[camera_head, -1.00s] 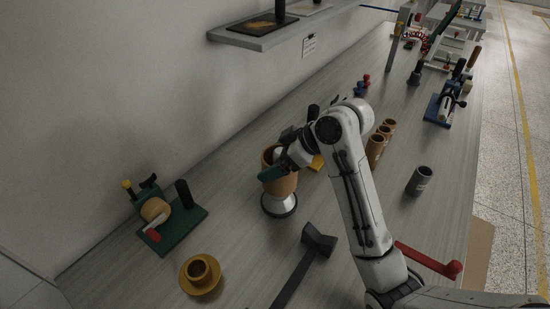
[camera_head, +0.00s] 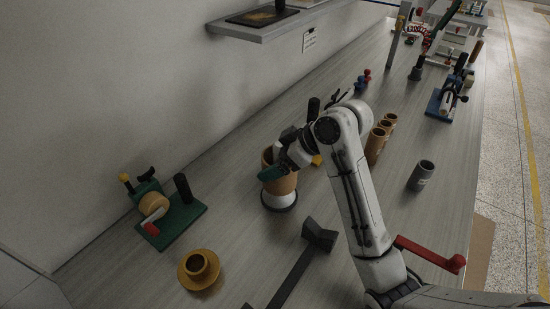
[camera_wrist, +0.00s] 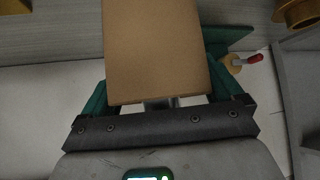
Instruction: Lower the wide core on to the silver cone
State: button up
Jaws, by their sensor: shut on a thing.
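The wide core (camera_head: 279,184) is a brown cardboard tube, held upright by my gripper (camera_head: 276,168), whose green fingers grip its upper wall. The silver cone (camera_head: 279,203) is directly below the core, with its round base showing on the bench. Its upper part is hidden by the core, and I cannot tell whether the core rests on it. In the wrist view the core (camera_wrist: 155,50) fills the space between the green fingers of my gripper (camera_wrist: 160,92); a bit of shiny metal shows just below the core's edge.
A green-based dispenser (camera_head: 172,220) and a yellow flanged piece (camera_head: 199,269) stand to the left. A dark T-shaped tool (camera_head: 303,262) lies in front. Several brown tubes (camera_head: 375,146) and a grey tube (camera_head: 421,175) stand right. A wall shelf (camera_head: 262,30) is above.

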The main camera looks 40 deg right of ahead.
dwell(0.3)
jog(key=shift+r+p, duration=5.45)
jog(key=shift+r, duration=0.25)
jog(key=shift+r+p, duration=0.7)
jog(key=shift+r, duration=0.75)
jog(key=shift+f+b, duration=1.45)
jog(key=shift+f, duration=1)
